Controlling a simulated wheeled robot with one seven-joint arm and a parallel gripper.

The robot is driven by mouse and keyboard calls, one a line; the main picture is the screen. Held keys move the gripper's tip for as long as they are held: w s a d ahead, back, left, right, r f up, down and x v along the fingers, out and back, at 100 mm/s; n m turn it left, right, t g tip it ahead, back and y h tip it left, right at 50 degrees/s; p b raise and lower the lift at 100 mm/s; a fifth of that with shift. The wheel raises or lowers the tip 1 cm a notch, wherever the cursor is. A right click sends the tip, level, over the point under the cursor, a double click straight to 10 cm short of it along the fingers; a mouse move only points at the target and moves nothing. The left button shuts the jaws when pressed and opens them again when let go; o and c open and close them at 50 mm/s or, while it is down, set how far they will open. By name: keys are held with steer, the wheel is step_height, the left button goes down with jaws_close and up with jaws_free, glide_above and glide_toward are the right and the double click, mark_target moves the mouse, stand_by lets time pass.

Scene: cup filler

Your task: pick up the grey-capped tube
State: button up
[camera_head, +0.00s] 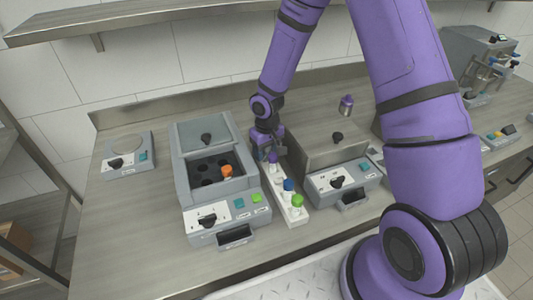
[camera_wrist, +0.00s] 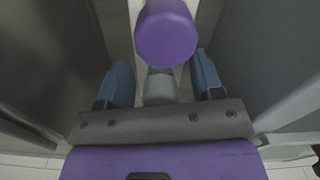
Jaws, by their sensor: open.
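The grey-capped tube (camera_wrist: 160,90) shows in the wrist view between the two blue fingers of my gripper (camera_wrist: 162,76). The fingers are open, one on each side of the grey cap, with a gap to each. A purple-capped tube (camera_wrist: 166,32) stands just beyond it in the same row and also shows in the head view (camera_head: 273,158). In the head view my gripper (camera_head: 268,152) is down at the back end of the narrow white rack (camera_head: 278,200). The grey cap cannot be made out there, as my gripper covers that end.
Blue-capped (camera_head: 288,185) and green-capped (camera_head: 297,201) tubes stand nearer in the rack. A grey machine with an open well holding an orange-capped tube (camera_head: 227,171) stands close on the left. Another grey machine (camera_head: 335,165) stands close on the right. The counter's left front is clear.

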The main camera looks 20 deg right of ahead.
steer(key=shift+f, duration=0.6)
steer(key=c, duration=1)
steer(key=shift+r, duration=0.15)
